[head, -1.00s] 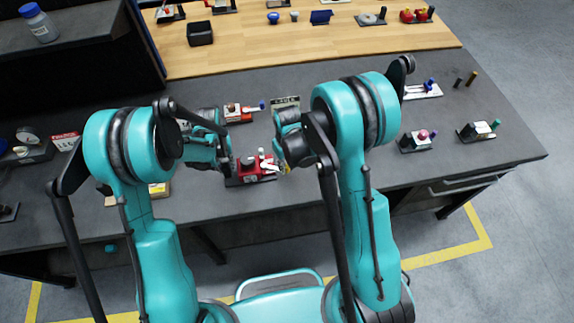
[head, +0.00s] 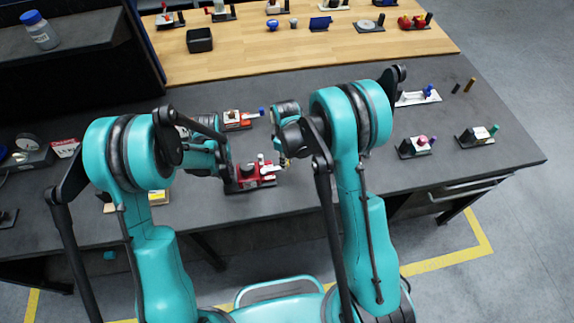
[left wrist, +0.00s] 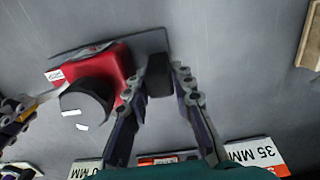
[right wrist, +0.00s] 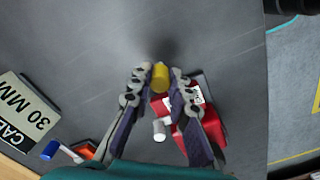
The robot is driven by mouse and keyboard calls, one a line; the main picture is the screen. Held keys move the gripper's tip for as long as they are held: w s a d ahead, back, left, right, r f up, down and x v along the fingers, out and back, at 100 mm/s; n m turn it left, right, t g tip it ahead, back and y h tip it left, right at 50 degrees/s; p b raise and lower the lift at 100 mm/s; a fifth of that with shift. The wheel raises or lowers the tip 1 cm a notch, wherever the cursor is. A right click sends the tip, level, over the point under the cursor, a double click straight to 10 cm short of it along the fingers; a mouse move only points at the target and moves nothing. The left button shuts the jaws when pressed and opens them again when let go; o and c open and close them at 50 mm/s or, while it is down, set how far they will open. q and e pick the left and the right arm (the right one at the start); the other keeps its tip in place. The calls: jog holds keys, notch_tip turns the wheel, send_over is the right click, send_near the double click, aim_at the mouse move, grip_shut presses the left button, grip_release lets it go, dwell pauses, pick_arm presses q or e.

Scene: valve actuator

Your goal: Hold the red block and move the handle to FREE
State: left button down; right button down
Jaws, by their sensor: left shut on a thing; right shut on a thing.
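The red block (head: 257,176) sits on a dark base plate on the grey bench, between my two grippers. It also shows in the left wrist view (left wrist: 125,62), with a large black round part, and in the right wrist view (right wrist: 211,122). My left gripper (left wrist: 164,68) is shut on a black post (left wrist: 159,82) standing on the plate beside the red block. My right gripper (right wrist: 161,72) is shut on the yellow tip (right wrist: 160,78) of the handle, at the right of the block in the head view. The FREE marking cannot be read.
An orange-red unit with a blue knob (head: 237,120) stands behind the block. A 30 MM card (right wrist: 24,106) lies nearby in the right wrist view. More small fixtures (head: 416,147) stand to the right. Bare bench (head: 340,215) lies in front.

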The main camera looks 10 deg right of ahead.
jog(key=w+n, duration=0.2)
jog(key=shift+w+a+n, duration=0.1)
jog(key=shift+a+n, duration=0.15)
jog(key=shift+n, duration=0.05)
jog(key=shift+w+a, duration=0.2)
jog(key=shift+w, duration=0.25)
pick_arm(q)
jog(key=shift+s, duration=0.1)
pick_arm(e)
jog(key=shift+w, duration=0.1)
jog(key=c, duration=1.4)
grip_release()
jog(key=shift+r, duration=0.1)
notch_tip(320, 180, up, 12)
jog(key=shift+f, duration=0.1)
